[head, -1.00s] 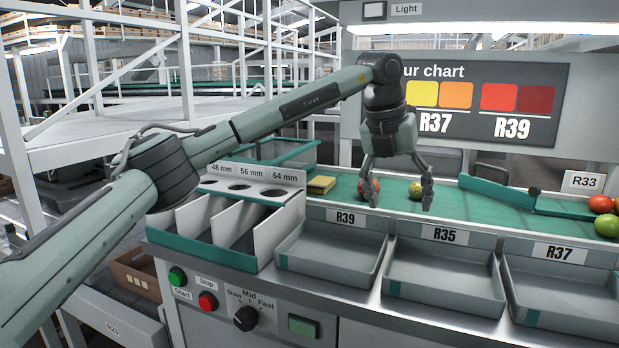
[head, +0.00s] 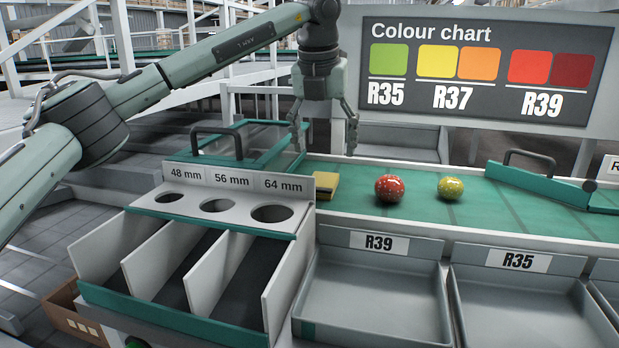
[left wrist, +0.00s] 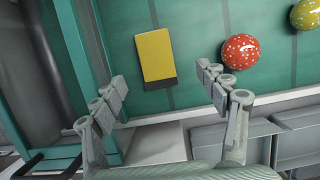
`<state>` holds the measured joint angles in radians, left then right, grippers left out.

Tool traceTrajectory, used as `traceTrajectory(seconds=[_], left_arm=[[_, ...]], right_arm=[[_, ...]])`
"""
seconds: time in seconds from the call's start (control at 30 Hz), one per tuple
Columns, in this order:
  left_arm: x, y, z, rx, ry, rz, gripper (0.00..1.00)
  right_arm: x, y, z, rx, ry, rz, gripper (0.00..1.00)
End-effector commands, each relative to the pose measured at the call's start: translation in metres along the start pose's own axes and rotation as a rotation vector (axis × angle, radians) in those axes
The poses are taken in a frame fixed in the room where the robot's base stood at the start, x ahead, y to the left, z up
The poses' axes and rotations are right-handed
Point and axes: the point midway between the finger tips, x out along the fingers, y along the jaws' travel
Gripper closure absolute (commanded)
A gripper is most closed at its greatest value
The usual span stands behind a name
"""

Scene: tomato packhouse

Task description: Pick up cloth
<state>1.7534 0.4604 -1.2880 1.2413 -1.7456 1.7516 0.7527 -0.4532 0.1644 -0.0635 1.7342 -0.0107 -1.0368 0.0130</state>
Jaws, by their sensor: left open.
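The cloth (head: 326,184) is a small yellow folded pad with a dark edge. It lies on the green belt, just right of the hole-gauge panel in the head view. In the left wrist view the cloth (left wrist: 154,56) lies ahead of the fingertips, between their lines. My left gripper (head: 323,152) is open and empty, pointing down above and slightly behind the cloth in the picture. Its two fingers also show in the left wrist view (left wrist: 160,95), apart from the cloth. My right gripper is not in view.
A red speckled tomato (head: 389,188) and a yellow one (head: 450,187) lie on the belt right of the cloth. The gauge panel (head: 190,200) stands left of it. Grey R39 (head: 310,315) and R35 (head: 458,315) trays are in front. A green-framed clear guard (head: 215,160) stands at left.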

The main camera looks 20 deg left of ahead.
Motion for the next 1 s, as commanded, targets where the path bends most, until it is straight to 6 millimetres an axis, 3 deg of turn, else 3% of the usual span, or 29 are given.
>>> traceTrajectory(seconds=[0.27, 0.5, 0.63, 1.0], left_arm=[[0.023, 0.002, -0.001, -0.001, 0.002, 0.005, 0.26], [0.055, 0.007, -0.005, -0.001, 0.002, 0.004, 0.26], [0.071, 0.007, -0.005, -0.001, 0.002, 0.003, 0.26], [0.078, 0.007, -0.005, -0.001, 0.0, 0.003, 0.26]], right_arm=[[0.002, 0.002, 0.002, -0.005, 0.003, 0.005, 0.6], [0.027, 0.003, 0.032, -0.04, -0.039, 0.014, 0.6], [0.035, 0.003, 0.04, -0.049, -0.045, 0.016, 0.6], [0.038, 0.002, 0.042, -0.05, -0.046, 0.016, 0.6]])
